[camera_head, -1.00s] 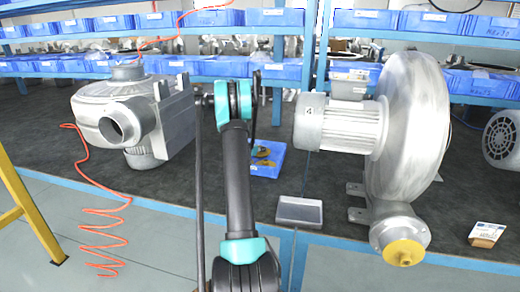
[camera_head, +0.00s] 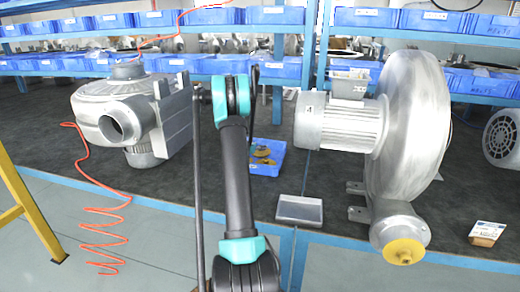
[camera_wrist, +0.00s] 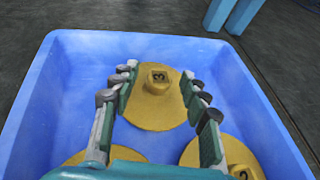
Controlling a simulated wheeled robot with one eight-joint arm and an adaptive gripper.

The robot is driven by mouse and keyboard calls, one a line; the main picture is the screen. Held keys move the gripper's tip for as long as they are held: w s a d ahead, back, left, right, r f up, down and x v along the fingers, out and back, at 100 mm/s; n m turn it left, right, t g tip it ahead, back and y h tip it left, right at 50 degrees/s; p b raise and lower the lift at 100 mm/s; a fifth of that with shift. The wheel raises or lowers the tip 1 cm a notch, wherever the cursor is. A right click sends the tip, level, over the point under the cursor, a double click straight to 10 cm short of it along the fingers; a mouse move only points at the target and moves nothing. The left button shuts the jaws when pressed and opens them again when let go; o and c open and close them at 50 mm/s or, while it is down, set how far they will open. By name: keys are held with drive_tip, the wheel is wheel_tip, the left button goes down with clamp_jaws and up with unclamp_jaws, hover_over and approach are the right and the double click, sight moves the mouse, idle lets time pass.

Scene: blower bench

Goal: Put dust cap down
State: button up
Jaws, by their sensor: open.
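A yellow dust cap (camera_wrist: 152,100) marked 3 lies flat in the blue bin (camera_wrist: 60,88), its small raised knob facing up. My gripper (camera_wrist: 160,76) is open above it, with a finger on each side of the knob and gaps between. A second yellow cap (camera_wrist: 222,152) marked 2 lies at the lower right of the bin, partly cut off. A third yellow piece (camera_wrist: 77,158) shows at the lower left, mostly hidden by my gripper. In the head view the bin (camera_head: 265,171) stands on the bench, and my arm hides the gripper.
A large blower (camera_head: 412,130) stands right of the bin, with a yellow cap (camera_head: 404,251) on its lower outlet. Another blower (camera_head: 135,118) stands at the left. A grey tray (camera_head: 299,209) and a small box (camera_head: 486,234) lie near the front edge.

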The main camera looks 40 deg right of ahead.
drive_tip(key=v, duration=0.9)
drive_tip(key=shift+a+r, duration=0.1)
drive_tip(key=shift+a, duration=0.05)
drive_tip(key=shift+s+a+r, duration=0.2)
drive_tip(key=shift+s+a, duration=0.1)
drive_tip(key=shift+a, duration=0.25)
drive_tip(key=s+a+f+m+g+y, duration=0.1)
drive_tip(key=s+a+m+y, duration=0.5)
drive_tip(key=s+a+m, duration=0.5)
drive_tip(key=s+a+f+m+y, duration=0.2)
drive_tip(key=s+a+m+y, duration=0.4)
drive_tip(key=s+a, duration=1.8)
drive_tip(key=a+m, duration=0.5)
drive_tip(key=m, duration=0.1)
drive_tip(key=shift+s+a+g, duration=0.15)
drive_tip(key=shift+s+g, duration=0.05)
drive_tip(key=shift+g, duration=0.2)
